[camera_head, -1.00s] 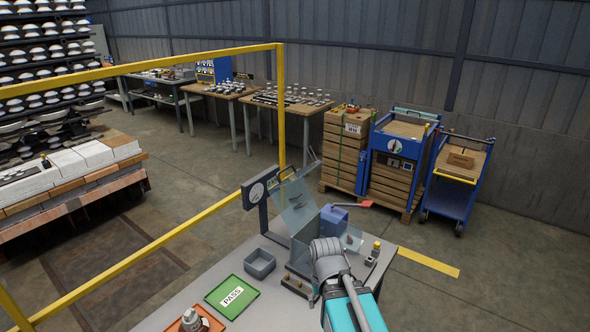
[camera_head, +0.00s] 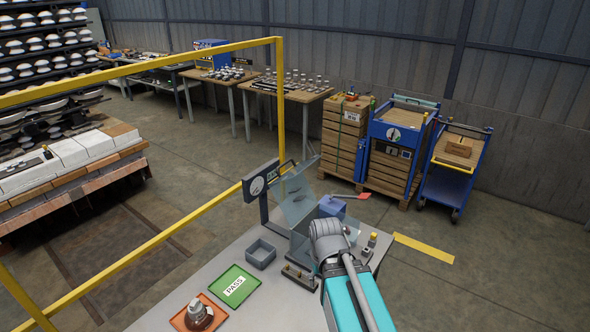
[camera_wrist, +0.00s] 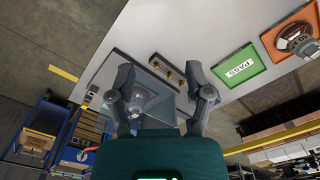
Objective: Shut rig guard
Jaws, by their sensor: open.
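The test rig stands on the grey bench, with a clear guard (camera_head: 297,188) whose see-through upper panel is tilted up. A dial gauge (camera_head: 258,185) stands on a post at the rig's left. My arm's wrist covers part of the rig's front right in the head view. In the wrist view my gripper (camera_wrist: 164,92) has its two fingers spread, with clear panelling between and below them. I cannot tell whether a finger touches the guard.
A yellow rail (camera_head: 150,258) runs along the left. Blue carts (camera_head: 455,170) and crates stand behind, with clear floor between.

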